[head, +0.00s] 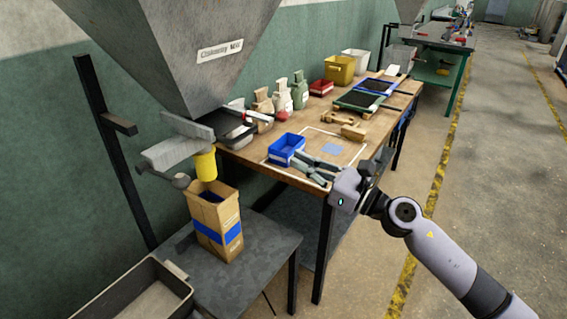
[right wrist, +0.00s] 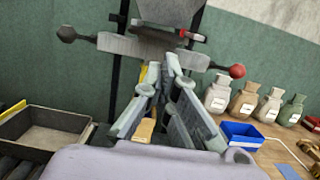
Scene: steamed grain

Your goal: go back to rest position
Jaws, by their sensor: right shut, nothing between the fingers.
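My right gripper (head: 300,160) reaches in from the right, over the front edge of the wooden workbench, and in the picture its fingers lie beside the blue bin (head: 286,149). In the right wrist view its fingers (right wrist: 165,65) converge at the tips, shut and empty. The blue bin also shows to the right of the fingers in that view (right wrist: 241,134). I cannot tell the gripper's exact height above the bench. My left gripper is in neither view.
A grey hopper (head: 205,50) with a lever below it hangs at the left. A cardboard box with a blue band (head: 215,222) stands on the dark table (head: 262,262). Several small sacks (head: 282,95) line the bench's back. The floor at the right (head: 500,170) is open.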

